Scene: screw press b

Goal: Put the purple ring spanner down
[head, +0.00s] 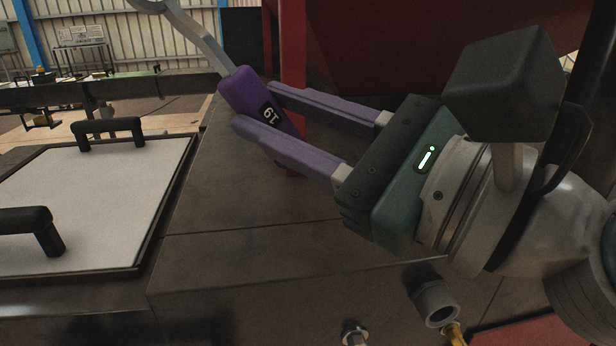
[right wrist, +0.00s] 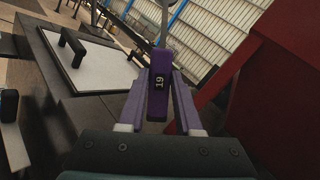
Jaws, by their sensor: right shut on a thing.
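The purple ring spanner (head: 241,90) has a purple handle marked 19 and a grey metal shank that runs up out of the top of the head view. My right gripper (head: 262,108) is shut on its handle, one purple finger on each side, and holds it tilted. The spanner (right wrist: 158,84) also shows in the right wrist view, between the fingers, with its shank pointing up and away. The ring end is cut off at the top of the head view. My left gripper is not in view.
A white tray (head: 60,200) with a dark rim and two black handles lies at the left. A dark metal surface (head: 200,215) beside it is largely bare. A red machine part (head: 400,50) stands behind my right gripper. A pipe fitting (head: 436,300) lies at the bottom.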

